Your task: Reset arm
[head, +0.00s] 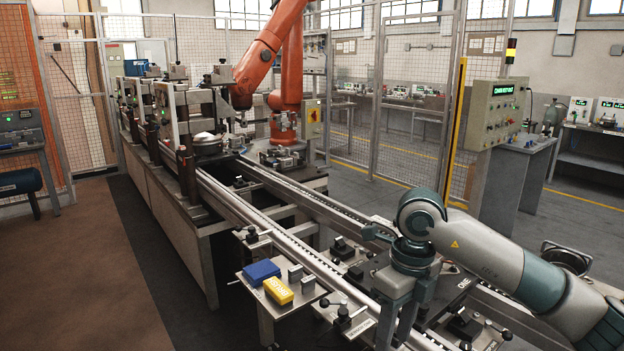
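My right arm comes in from the right edge, bends at a rounded grey-and-teal joint and points down over the conveyor rails (315,258). My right gripper (396,322) hangs at the lower end of this arm, above or beside the near rail. Its fingers run down close to the bottom edge, and I cannot tell how far apart they are or whether anything is between them. My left gripper and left arm do not show.
A small side shelf (262,305) beside the near rail bears a blue block (262,272), a yellow block (278,291) and small grey metal pieces. An orange robot arm (262,52) stands farther back over the line. A control box (497,112) is at right. Brown floor (75,270) is clear at left.

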